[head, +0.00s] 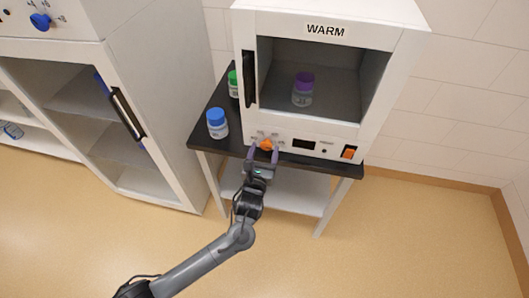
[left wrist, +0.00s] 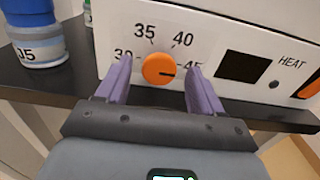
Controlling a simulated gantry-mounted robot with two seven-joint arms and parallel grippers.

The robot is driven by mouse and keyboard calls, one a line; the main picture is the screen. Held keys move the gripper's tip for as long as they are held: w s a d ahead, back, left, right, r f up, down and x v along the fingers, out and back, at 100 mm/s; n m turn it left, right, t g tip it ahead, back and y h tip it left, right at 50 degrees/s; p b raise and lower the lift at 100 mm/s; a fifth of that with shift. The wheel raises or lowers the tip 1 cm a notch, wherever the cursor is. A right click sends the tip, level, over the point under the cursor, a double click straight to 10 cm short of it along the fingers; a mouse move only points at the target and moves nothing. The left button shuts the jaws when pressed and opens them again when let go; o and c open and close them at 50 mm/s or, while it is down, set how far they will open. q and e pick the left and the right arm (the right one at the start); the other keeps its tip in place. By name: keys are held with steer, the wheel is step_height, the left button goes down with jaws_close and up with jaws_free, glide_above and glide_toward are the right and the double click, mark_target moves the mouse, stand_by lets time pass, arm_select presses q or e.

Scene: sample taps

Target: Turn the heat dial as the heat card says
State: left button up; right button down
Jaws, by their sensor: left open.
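The orange heat dial (head: 267,144) is on the front panel of the white box marked WARM (head: 325,30). In the left wrist view the dial (left wrist: 158,68) sits among the marks 30, 35, 40 and 45, with 30 and 45 partly covered by my fingers. Its dark pointer line points right, toward 45. My left gripper (head: 263,155) is open, its purple fingers on either side of the dial with gaps. In the left wrist view the fingers (left wrist: 159,85) stand left and right of it. I cannot make out a heat card. My right gripper is not in view.
A blue-lidded jar (head: 217,123) and a green-lidded jar (head: 233,84) stand left of the box on the black table (head: 205,143). A purple-lidded jar (head: 303,90) is inside the box. An orange switch (head: 349,153) is right of the dark display (head: 304,145). A white cabinet (head: 165,100) stands left.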

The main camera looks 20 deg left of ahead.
arm_select(q)
steer(key=shift+w+a, duration=0.1)
steer(key=shift+w, duration=0.3)
